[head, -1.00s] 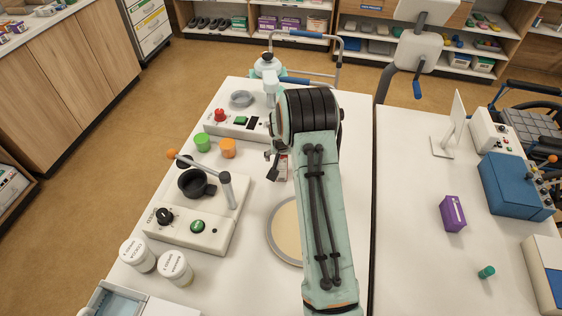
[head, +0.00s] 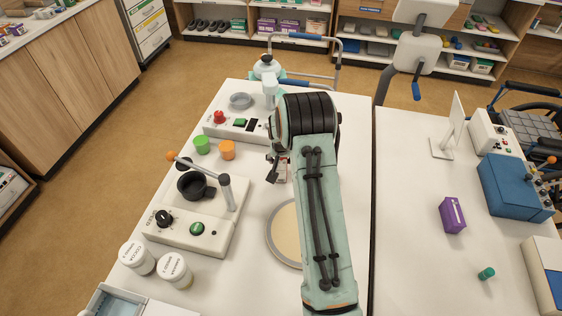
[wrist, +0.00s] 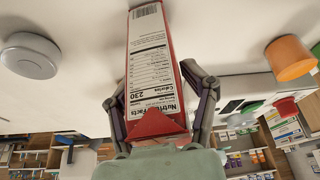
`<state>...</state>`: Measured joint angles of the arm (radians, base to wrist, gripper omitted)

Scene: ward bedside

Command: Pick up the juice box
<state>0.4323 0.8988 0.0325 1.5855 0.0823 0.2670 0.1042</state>
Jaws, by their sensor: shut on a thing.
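The juice box (wrist: 155,65) is a tall white carton with red edges and a printed nutrition panel, seen close up in the wrist view. My gripper (wrist: 162,100) has one dark finger on each side of it and is shut on it. In the head view only a small part of the juice box (head: 282,172) shows beside my gripper (head: 275,164); my arm hides the rest. I cannot tell whether its base touches the table.
A round beige plate (head: 285,240) lies just in front, partly under my arm. A purple box (head: 452,214) is on the right table.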

